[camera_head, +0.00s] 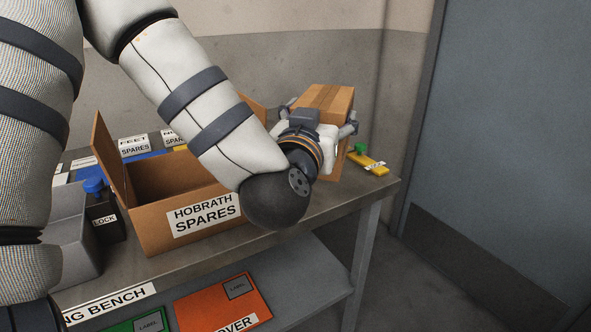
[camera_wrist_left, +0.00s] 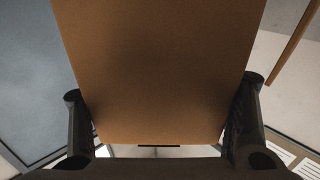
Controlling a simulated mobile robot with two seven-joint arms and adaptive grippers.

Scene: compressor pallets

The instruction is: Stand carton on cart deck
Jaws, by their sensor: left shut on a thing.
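The closed brown carton (camera_head: 326,97) is at the right end of the bench, its taped top showing in the head view. My left gripper (camera_head: 322,128) is shut on it, with a finger on either side. In the left wrist view the carton (camera_wrist_left: 155,70) fills the middle between the two dark fingers (camera_wrist_left: 160,125). Whether the carton's base touches the bench is hidden by my gripper and arm. No cart deck shows in either view. My right gripper is not in view.
A yellow item with a green knob (camera_head: 368,162) lies right of the carton. A grey door (camera_head: 505,130) is at the right. The lower shelf holds an orange panel (camera_head: 225,305).

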